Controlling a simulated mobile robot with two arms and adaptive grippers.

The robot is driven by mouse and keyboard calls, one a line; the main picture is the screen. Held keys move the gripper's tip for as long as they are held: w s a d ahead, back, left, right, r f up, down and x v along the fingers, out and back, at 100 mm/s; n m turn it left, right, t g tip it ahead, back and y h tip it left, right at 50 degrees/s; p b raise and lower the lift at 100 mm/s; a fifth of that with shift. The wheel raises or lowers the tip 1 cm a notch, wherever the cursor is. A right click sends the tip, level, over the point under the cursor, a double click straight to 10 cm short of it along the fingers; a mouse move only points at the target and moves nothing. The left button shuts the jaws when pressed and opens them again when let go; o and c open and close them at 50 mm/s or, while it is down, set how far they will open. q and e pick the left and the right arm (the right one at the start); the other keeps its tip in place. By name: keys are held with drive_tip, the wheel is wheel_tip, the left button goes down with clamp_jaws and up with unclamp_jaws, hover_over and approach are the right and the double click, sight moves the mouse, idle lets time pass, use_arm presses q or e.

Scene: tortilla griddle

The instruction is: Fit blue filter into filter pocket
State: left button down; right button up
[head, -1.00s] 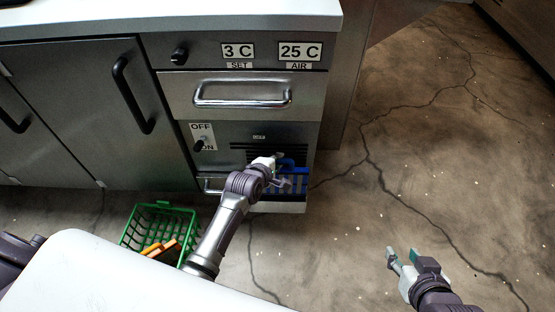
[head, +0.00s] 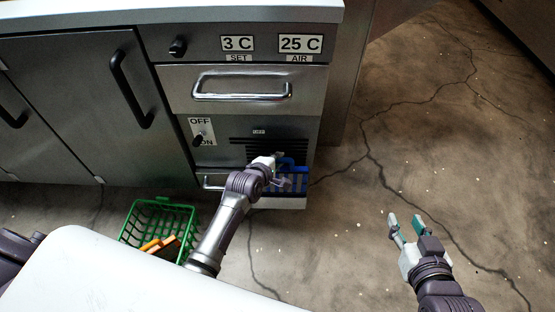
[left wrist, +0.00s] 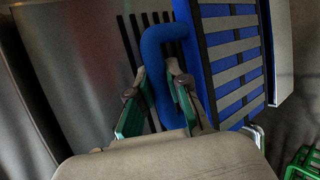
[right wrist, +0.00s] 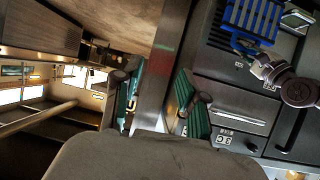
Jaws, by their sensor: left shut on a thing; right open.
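The blue filter (head: 292,183) has grey slats and a blue handle, and it stands at the low front of the steel cabinet, under the dark vent slots. My left gripper (head: 276,165) is shut on its handle. The left wrist view shows the fingers (left wrist: 158,95) either side of the blue handle loop, with the slatted filter (left wrist: 232,60) to the right. My arm partly hides the pocket area, and I cannot tell how deep the filter sits. My right gripper (head: 405,226) is open and empty over the floor at right. The filter also shows in the right wrist view (right wrist: 252,18).
A green basket (head: 128,232) with orange and dark items stands on the floor left of my left arm. The cabinet has a drawer handle (head: 242,88), an OFF/ON switch (head: 200,138) and a small chrome handle (head: 213,182) low down. The floor at right is clear.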

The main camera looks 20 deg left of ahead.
drive_tip(key=shift+s, duration=0.1)
idle(0.4)
use_arm(q)
drive_tip(key=shift+r, duration=0.1)
drive_tip(key=shift+p, duration=0.3)
use_arm(e)
drive_tip(key=shift+s+d+f+g, duration=0.35)
drive_tip(key=shift+s+f+g, duration=0.25)
drive_tip(key=shift+f+g, duration=0.15)
drive_tip(key=shift+s+f+h, duration=0.15)
drive_tip(key=shift+h, duration=0.15)
drive_tip(key=shift+s+d+f+g, duration=0.1)
drive_tip(key=shift+s+f+g, duration=0.15)
use_arm(q)
drive_tip(key=shift+p, duration=0.3)
use_arm(e)
drive_tip(key=shift+s+d+f+g+h, duration=0.15)
drive_tip(key=shift+s+d+f+g, duration=0.1)
drive_tip(key=shift+s+f+g, duration=0.35)
drive_tip(key=shift+s+d+f+g+h, duration=0.15)
drive_tip(key=shift+s+d+f+g, duration=0.2)
drive_tip(key=shift+s, duration=0.4)
drive_tip(key=shift+f, duration=0.1)
